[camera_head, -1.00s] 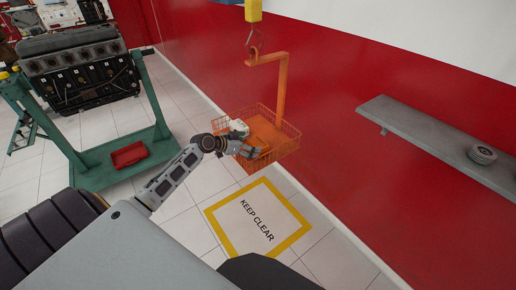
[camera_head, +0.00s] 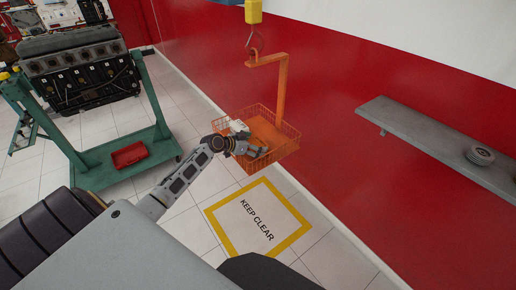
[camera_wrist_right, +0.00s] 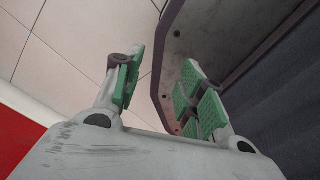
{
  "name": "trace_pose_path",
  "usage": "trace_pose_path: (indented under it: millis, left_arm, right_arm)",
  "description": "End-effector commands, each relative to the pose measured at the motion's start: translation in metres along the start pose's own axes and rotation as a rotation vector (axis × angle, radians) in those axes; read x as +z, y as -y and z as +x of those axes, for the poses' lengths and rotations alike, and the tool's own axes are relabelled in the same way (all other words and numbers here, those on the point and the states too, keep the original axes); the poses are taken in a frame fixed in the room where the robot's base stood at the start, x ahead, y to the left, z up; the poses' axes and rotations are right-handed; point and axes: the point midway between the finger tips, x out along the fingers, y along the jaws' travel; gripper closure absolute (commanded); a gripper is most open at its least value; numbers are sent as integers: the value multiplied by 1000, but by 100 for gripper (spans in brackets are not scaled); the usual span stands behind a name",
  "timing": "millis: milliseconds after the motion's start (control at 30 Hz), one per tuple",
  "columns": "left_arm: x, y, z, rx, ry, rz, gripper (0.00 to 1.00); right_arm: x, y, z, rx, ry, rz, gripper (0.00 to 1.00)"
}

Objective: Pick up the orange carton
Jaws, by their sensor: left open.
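My left arm reaches into an orange wire basket (camera_head: 290,149) that hangs from an orange hook frame. My left gripper (camera_head: 259,150) is open, with its fingers low inside the near side of the basket. An orange shape shows at the fingers, but I cannot tell the orange carton clearly from the basket's orange floor and wires. My fingers may hide part of it. A small white item (camera_head: 237,127) lies in the basket just behind the gripper. In the right wrist view my right gripper (camera_wrist_right: 163,75) is open, with nothing between its green-padded fingers.
A yellow hoist block (camera_head: 253,11) holds the basket's frame (camera_head: 281,90) by a hook. A grey wall shelf (camera_head: 430,135) with a round part (camera_head: 481,155) is at right. An engine on a green stand (camera_head: 95,165) is at left. The marked floor square (camera_head: 230,236) is clear.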

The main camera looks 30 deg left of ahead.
Motion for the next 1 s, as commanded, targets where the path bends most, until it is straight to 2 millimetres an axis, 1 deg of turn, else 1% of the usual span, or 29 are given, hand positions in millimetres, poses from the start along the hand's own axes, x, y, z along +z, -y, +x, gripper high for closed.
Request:
trace_pose_path:
  millis: [100, 300, 467, 733, 767, 1000]
  left_arm:
    - [0, 0, 8, 0, -1, -2, 0]
    - [0, 0, 15, 1, 0, 0, 0]
    - [0, 0, 15, 1, 0, 0, 0]
    - [0, 0, 15, 0, 0, 0, 0]
    - [0, 0, 14, 0, 0, 0, 1]
    - [0, 0, 14, 0, 0, 0, 32]
  right_arm:
    - [-1, 6, -1, -7, -1, 2, 60]
    - [0, 10, -1, -11, 0, 2, 60]
    - [1, 8, -1, -8, 2, 1, 60]
    - [3, -2, -2, 2, 4, -3, 60]
    - [3, -3, -2, 3, 4, -3, 60]
    - [4, -7, -2, 7, 5, -3, 60]
